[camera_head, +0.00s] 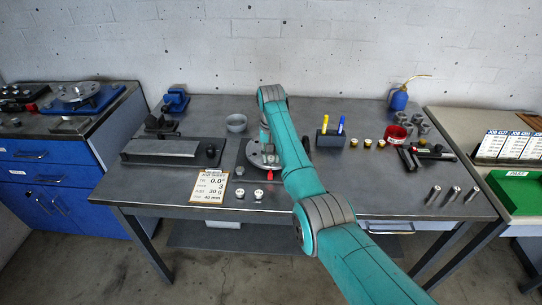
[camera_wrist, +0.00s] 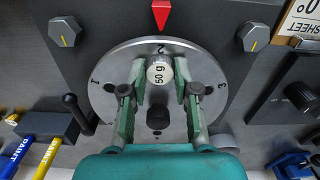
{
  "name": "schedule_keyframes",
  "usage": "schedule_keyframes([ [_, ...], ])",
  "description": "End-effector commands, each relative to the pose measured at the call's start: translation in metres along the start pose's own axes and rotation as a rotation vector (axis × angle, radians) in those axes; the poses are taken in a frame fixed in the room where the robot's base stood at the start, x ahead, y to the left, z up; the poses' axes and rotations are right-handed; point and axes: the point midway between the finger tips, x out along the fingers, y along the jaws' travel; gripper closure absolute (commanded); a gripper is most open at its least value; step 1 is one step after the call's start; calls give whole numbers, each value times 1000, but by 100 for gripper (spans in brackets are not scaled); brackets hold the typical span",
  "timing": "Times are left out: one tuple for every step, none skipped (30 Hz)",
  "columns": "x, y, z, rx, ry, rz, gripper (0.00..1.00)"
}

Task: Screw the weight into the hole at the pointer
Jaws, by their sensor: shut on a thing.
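My gripper (camera_wrist: 158,78) is shut on a round metal weight (camera_wrist: 160,71) marked "50 g", held between its two fingertips. In the wrist view the weight is over the silver rotor disc (camera_wrist: 106,68), just inside the number 2. The red pointer (camera_wrist: 160,14) stands beyond the disc's edge, in line with the 2 and the weight. The hole under the weight is hidden, so I cannot tell whether the weight is seated in it. In the head view the disc (camera_head: 254,155) and pointer (camera_head: 270,175) show beside my arm, which hides the weight.
Two hex knobs (camera_wrist: 64,31) (camera_wrist: 253,34) flank the pointer. A job card (camera_head: 209,186) lies left of the rotor. A pen holder (camera_head: 330,139) and several small parts stand to the right. A grey bowl (camera_head: 236,123) is behind. The table's front right is partly clear.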

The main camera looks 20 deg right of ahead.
Motion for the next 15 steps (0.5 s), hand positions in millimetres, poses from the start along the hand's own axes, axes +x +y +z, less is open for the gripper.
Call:
schedule_keyframes([
  [2, 0, 1, 43, -3, 1, 100],
  [2, 0, 1, 77, -3, 1, 100],
  [2, 0, 1, 125, -3, 1, 100],
  [2, 0, 1, 160, -3, 1, 100],
  [2, 0, 1, 195, -3, 1, 100],
  [2, 0, 1, 242, -3, 1, 100],
  [2, 0, 1, 277, -3, 1, 100],
  [2, 0, 1, 312, -3, 1, 100],
  [2, 0, 1, 358, -3, 1, 100],
  [2, 0, 1, 393, -3, 1, 100],
  [2, 0, 1, 428, -3, 1, 100],
  [2, 0, 1, 474, -3, 1, 100],
  [2, 0, 1, 509, -3, 1, 100],
  [2, 0, 1, 543, -3, 2, 100],
  [2, 0, 1, 590, -3, 2, 100],
])
